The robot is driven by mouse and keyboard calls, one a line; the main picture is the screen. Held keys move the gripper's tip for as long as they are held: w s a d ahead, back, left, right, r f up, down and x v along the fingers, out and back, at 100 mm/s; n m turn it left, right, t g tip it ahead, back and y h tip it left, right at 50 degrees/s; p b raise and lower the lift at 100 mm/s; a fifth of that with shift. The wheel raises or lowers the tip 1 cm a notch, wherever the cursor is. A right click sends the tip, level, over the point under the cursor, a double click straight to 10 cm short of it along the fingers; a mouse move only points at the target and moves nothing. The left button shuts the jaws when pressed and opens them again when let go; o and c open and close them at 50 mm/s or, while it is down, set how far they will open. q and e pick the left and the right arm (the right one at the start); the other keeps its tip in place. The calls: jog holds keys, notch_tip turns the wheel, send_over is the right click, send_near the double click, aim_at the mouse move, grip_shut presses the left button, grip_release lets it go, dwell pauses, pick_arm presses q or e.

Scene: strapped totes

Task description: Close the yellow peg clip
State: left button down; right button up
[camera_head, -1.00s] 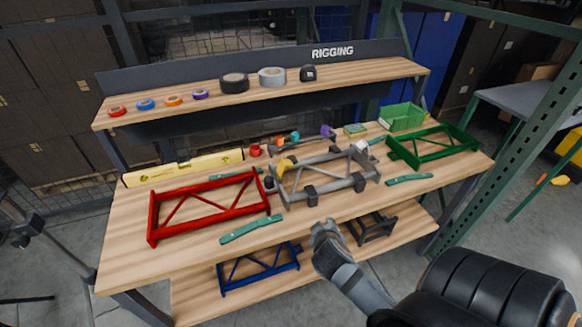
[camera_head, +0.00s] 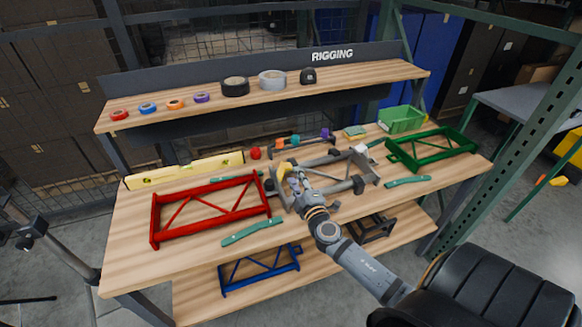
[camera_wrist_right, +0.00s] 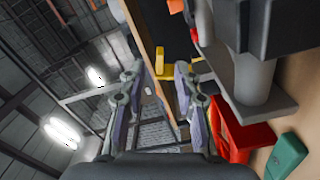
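The yellow peg clip (camera_head: 285,168) shows as a small yellow piece at the left end of the grey frame (camera_head: 366,168) on the bench. My right gripper (camera_head: 293,182) reaches over the grey frame and lies just beside and below the yellow piece. It partly hides the frame's left end. In the right wrist view my right gripper (camera_wrist_right: 160,85) has its two fingers apart with nothing held between them. A yellow L-shaped piece shows beyond the fingertips; I cannot tell whether it is the clip or the level. My left gripper is not in view.
A red frame (camera_head: 210,222) lies left of the grey frame, a green frame (camera_head: 432,148) right. A yellow level (camera_head: 185,172) and small coloured pieces lie behind. Green straps (camera_head: 252,231) lie along the front. A shelf (camera_head: 265,93) with tape rolls overhangs the back.

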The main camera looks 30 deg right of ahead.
aim_at(291, 168)
jog(key=x, duration=0.4)
jog(key=shift+w+d+p, duration=0.15)
jog(key=shift+w+p, duration=0.15)
jog(key=shift+w, duration=0.1)
grip_shut()
